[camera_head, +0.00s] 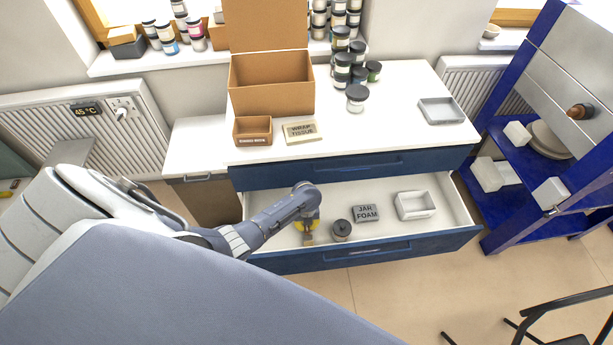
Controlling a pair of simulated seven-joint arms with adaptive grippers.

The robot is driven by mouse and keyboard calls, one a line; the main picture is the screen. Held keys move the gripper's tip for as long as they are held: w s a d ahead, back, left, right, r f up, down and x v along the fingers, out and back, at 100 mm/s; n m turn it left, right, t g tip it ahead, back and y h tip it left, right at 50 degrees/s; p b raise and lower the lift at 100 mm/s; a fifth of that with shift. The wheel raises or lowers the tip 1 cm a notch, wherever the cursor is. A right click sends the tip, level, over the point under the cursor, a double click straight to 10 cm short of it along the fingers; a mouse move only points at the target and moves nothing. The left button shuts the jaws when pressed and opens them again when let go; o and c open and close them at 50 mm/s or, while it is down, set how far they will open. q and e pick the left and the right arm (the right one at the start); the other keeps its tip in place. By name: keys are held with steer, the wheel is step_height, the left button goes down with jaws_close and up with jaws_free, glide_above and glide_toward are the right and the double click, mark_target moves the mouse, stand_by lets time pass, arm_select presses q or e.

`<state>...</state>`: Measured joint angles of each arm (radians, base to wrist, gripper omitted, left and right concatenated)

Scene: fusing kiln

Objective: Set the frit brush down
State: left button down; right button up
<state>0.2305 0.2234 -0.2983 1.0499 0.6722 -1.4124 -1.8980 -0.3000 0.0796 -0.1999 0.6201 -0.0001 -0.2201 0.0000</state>
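My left gripper (308,224) reaches from the left down into the open drawer (455,215), near its left half. A small tan piece (308,239), possibly the frit brush, shows just below the yellow at the fingertips. It is too small to be sure what it is, and the gripper covers part of it. I cannot tell whether the fingers are closed on it or whether it touches the drawer floor. My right gripper is not in view.
Right of the gripper in the drawer are a dark-lidded jar (341,230), a grey jar foam block (366,213) and a white tray (415,205). The worktop above holds a cardboard box (272,85), a wrap tissue pack (300,132) and several jars (357,97). A blue shelf (510,170) stands right.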

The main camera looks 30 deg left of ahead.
arm_select(q)
steer(key=shift+f, duration=0.15)
steer(key=c, duration=1.4)
jaws_free()
step_height(320, 180, up, 12)
steer(key=shift+s, duration=0.25)
steer(key=shift+d, duration=0.1)
